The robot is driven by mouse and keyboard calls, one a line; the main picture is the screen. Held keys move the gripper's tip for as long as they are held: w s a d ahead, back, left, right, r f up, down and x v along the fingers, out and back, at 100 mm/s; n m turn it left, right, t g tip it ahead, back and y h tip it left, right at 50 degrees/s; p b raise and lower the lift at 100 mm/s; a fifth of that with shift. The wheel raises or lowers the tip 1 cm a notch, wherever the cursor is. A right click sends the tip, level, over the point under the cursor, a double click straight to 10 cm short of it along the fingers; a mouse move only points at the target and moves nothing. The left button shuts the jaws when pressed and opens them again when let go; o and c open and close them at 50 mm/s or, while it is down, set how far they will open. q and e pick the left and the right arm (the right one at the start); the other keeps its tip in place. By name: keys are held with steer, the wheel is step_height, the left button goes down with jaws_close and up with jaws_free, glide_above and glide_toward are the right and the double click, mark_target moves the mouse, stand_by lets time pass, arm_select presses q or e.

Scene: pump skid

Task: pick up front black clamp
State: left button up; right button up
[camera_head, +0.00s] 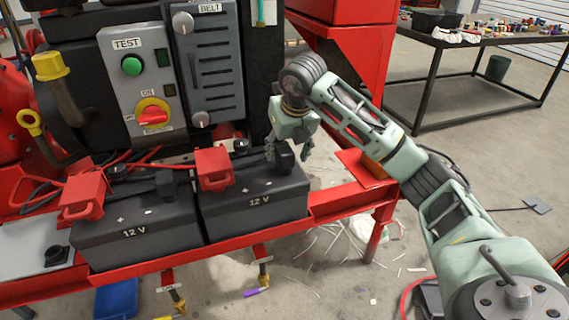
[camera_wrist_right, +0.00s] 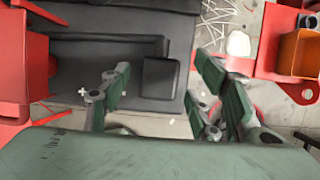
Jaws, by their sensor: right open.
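The front black clamp (camera_head: 284,158) sits at the right end of the right 12 V battery (camera_head: 255,205). In the wrist view the black clamp (camera_wrist_right: 158,78) is a dark block on the battery top. My right gripper (camera_head: 288,149) is open, pointing down, with its fingers on either side of the clamp. In the wrist view the right gripper (camera_wrist_right: 165,76) has green finger pads left and right of the clamp, with a visible gap on the right side. Whether a pad touches the clamp on the left cannot be told. My left gripper is not in view.
A red clamp (camera_head: 213,168) stands on the same battery, another red clamp (camera_head: 83,195) on the left battery (camera_head: 140,232). The control panel (camera_head: 138,80) rises behind. The red skid rail (camera_head: 330,203) runs in front. An orange box (camera_wrist_right: 300,52) stands to the right.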

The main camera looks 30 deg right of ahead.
mark_target(282, 146)
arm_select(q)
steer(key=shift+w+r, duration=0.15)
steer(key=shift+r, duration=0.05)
arm_select(e)
steer(key=shift+w+f, duration=0.25)
steer(key=shift+f, duration=0.4)
steer(key=shift+c, duration=0.3)
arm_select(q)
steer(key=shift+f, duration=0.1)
arm_select(e)
jaws_close()
steer(key=shift+r, duration=0.1)
steer(key=shift+r, duration=0.6)
step_height(282, 146, up, 3)
steer(key=shift+r, duration=0.1)
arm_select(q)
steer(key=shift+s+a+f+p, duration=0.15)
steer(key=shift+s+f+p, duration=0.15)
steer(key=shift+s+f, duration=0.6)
arm_select(e)
steer(key=s+d+r, duration=0.6)
steer(key=d, duration=0.3)
steer(key=shift+s+d+r, duration=0.25)
steer(key=shift+d, duration=0.15)
